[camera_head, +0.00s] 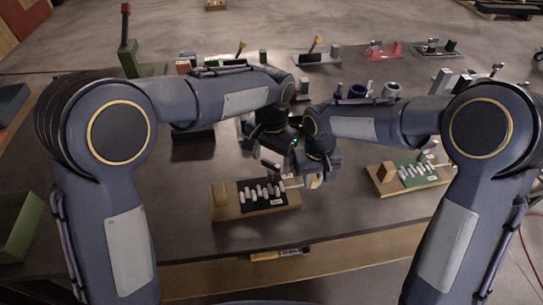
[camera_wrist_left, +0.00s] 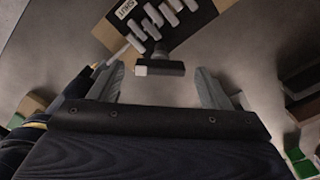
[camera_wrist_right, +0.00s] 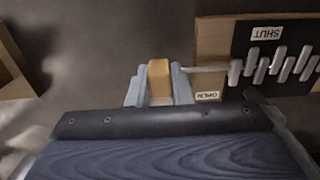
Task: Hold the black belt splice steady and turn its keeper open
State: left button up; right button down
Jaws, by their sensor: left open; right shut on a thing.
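The black belt splice (camera_head: 262,190) sits on a wooden base (camera_head: 222,205), with a row of light pins on its black plate (camera_wrist_right: 240,40). Labels reading SHUT (camera_wrist_right: 265,33) and OPEN (camera_wrist_right: 208,95) show in the right wrist view. A thin rod (camera_wrist_right: 205,69) runs out from the pins. My right gripper (camera_wrist_right: 159,85) is shut on a tan wooden piece (camera_wrist_right: 159,75) at the rod's end. My left gripper (camera_wrist_left: 158,85) is open above the splice's edge. A dark bar with a white end (camera_wrist_left: 160,68) on a short stem lies between its fingers, not gripped.
A similar green splice (camera_head: 412,172) on a wooden base stands to the right. A green bin (camera_head: 20,225) is at the left. The table's front is mostly clear.

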aim_at(270, 163)
pick_arm(q)
notch_tip(270, 163, up, 12)
dwell(0.6)
jog(key=c, duration=0.5)
jog(key=m, duration=0.3)
jog(key=shift+f+m, duration=0.1)
jog(key=shift+m, duration=0.2)
jog(key=c, duration=0.4)
jog(key=shift+o, duration=0.2)
notch_tip(270, 163, down, 12)
jog(key=m, duration=1.4)
jog(key=shift+s+a+f, duration=0.1)
jog(key=shift+s, duration=0.05)
